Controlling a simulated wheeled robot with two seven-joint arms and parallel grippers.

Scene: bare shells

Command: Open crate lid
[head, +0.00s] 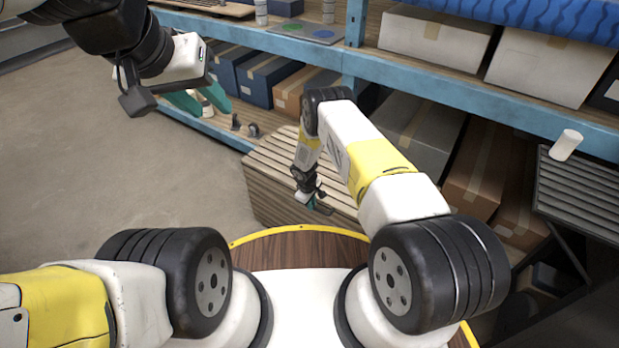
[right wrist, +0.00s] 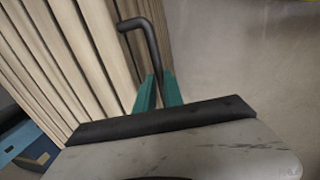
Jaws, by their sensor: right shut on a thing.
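The slatted wooden crate (head: 262,201) stands on the floor below the blue shelf, partly hidden by my right arm. Its slatted lid (head: 277,158) looks closed in the head view. Pale slats (right wrist: 80,60) fill the left of the right wrist view. A bent black handle (right wrist: 150,42) sticks out beside them. My right gripper (head: 318,206) is at the crate's near side; in the right wrist view its teal fingers (right wrist: 160,92) are shut on the handle. My left gripper (head: 203,100) is raised at the upper left, with its teal fingers apart and empty.
A blue-framed shelf (head: 470,90) with boxes runs behind the crate. A slatted dark stand (head: 585,195) with a white cylinder (head: 566,144) is at the right. Small items lie on the low shelf near my left gripper. The floor (head: 90,160) at the left is clear.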

